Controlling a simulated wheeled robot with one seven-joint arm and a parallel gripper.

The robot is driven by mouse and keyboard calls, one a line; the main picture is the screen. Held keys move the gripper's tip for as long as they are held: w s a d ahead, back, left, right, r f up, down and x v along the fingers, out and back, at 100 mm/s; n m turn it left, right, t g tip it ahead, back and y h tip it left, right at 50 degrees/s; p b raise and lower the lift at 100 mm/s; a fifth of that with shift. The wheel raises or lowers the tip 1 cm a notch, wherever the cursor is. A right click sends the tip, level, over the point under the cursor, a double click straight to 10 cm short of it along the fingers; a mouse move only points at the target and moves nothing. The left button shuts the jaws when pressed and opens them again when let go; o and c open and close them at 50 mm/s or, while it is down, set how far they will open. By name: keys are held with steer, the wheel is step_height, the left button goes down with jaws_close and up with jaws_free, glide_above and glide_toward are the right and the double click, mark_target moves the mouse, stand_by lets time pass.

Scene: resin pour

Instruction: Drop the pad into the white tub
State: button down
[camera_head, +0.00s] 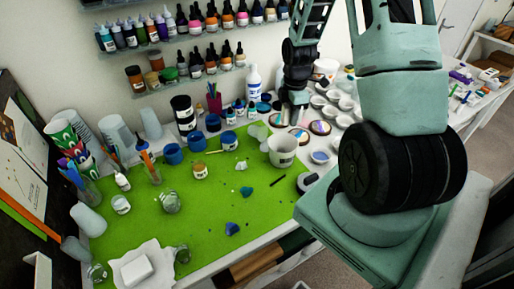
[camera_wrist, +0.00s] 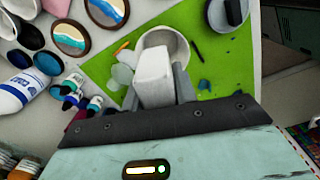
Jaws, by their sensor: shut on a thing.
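My gripper (camera_wrist: 156,82) is shut on a white block-shaped pad (camera_wrist: 153,72), which stands out between the two grey fingers in the wrist view. The white tub (camera_wrist: 181,42) shows behind the pad, which hides part of its opening. In the head view the white tub (camera_head: 282,152) stands upright on the right part of the green mat. My gripper (camera_head: 291,112) is above the back edge of the mat, beyond the tub; the pad is not clear to see there. I cannot tell the exact height of the pad over the tub.
The green mat (camera_head: 200,215) carries cups, jars and blue pieces. Round coasters (camera_head: 320,127) and small white cups lie behind and right of the tub. A white bottle (camera_head: 253,82) stands behind. Another white block (camera_head: 136,270) lies on a cloth at front left.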

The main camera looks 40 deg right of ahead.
steer(key=shift+w+f+b, duration=0.1)
steer(key=shift+f+b, duration=0.25)
steer(key=shift+f, duration=0.05)
step_height(320, 180, down, 5)
steer(key=b, duration=0.4)
steer(key=c, duration=1)
jaws_free()
steer(key=shift+c, duration=0.2)
step_height(320, 180, up, 17)
steer(key=b, duration=0.3)
steer(key=shift+r, duration=0.2)
steer(key=shift+a, duration=0.1)
